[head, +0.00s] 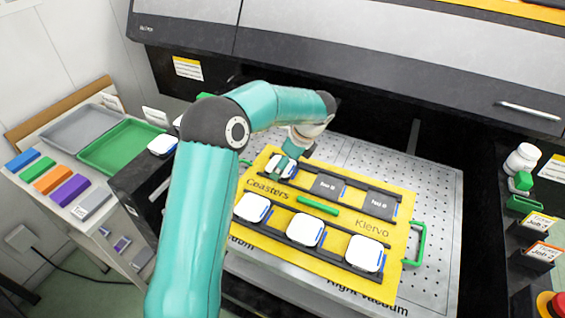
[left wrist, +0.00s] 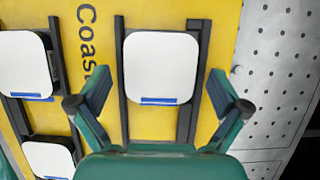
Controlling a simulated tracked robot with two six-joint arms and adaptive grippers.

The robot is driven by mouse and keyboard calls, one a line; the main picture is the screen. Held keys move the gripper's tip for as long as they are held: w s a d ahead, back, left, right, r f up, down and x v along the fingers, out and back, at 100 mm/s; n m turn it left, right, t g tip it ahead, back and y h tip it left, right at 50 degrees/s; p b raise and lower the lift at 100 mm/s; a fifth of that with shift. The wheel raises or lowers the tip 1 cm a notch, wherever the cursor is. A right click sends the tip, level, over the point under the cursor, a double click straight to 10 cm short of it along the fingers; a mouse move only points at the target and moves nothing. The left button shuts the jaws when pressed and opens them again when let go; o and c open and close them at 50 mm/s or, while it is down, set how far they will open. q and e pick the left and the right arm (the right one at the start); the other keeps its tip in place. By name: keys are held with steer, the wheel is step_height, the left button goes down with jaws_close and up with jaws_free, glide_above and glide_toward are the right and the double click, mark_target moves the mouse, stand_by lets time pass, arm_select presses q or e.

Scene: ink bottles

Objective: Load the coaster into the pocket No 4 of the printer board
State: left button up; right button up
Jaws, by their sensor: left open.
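The yellow printer board (head: 330,205) lies on the perforated bed, with two rows of pockets. A white rounded coaster (head: 277,172) lies at the back-left pocket, beside empty dark pockets labelled No 5 (head: 328,186) and No 6 (head: 381,204). In the left wrist view this coaster (left wrist: 158,55) lies flat between two dark rails, a blue strip along its lower edge. Its right edge is close to or over the right rail. My left gripper (head: 287,165) is open above it, fingers apart on either side; in the left wrist view the gripper (left wrist: 162,92) holds nothing. My right gripper is not in view.
Three white coasters, one of them at the front right (head: 364,253), fill the front row. A green handle (head: 416,243) stands at the board's right edge. The dark printer gantry (head: 350,70) spans the back.

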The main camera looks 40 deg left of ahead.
arm_select(q)
steer(key=v, duration=1.2)
steer(key=shift+p, duration=0.3)
steer(key=shift+r, duration=0.2)
